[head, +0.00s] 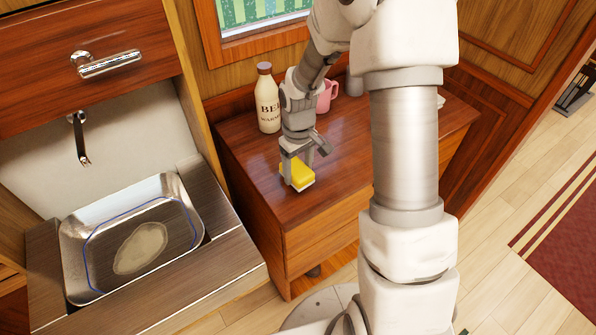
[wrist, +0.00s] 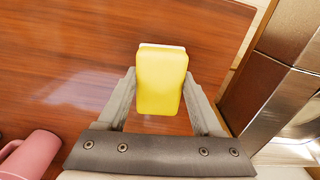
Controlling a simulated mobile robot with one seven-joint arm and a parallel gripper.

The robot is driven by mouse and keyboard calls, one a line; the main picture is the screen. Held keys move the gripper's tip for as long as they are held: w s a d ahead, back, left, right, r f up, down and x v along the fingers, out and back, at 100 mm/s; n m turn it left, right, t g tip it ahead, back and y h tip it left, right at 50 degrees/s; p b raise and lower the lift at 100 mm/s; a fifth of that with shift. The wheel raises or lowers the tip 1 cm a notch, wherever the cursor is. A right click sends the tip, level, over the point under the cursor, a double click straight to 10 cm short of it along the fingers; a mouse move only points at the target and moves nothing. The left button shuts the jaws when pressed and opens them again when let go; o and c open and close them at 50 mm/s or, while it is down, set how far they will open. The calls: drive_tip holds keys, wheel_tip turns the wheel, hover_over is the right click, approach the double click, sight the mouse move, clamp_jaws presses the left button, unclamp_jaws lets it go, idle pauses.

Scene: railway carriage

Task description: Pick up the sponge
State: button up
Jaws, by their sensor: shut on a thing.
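The sponge (head: 301,173) is yellow with a pale layer on one face. In the head view it is at the wooden cabinet top (head: 240,150), near the front left corner. My gripper (head: 297,172) is over it with the fingers down at its sides. In the wrist view the sponge (wrist: 161,80) sits between the two fingertips of my gripper (wrist: 160,88), which are shut on it. I cannot tell whether the sponge still touches the wood.
A cream bottle (head: 268,103) with lettering stands behind my gripper. A pink mug (head: 326,96) stands beside it, partly hidden by my arm; it also shows in the wrist view (wrist: 32,152). A metal sink (head: 80,285) is at the left. The cabinet's front edge is close to the sponge.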

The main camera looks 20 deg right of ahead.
sight(298, 169)
wheel_tip(298, 169, up, 3)
drive_tip(key=shift+r, duration=0.2)
drive_tip(key=s+d+r+p, duration=0.1)
drive_tip(key=s+d+r, duration=0.5)
drive_tip(key=s+d, duration=0.2)
drive_tip(key=shift+s+d+r, duration=0.15)
drive_tip(key=shift+s+r, duration=0.05)
drive_tip(key=shift+r, duration=0.05)
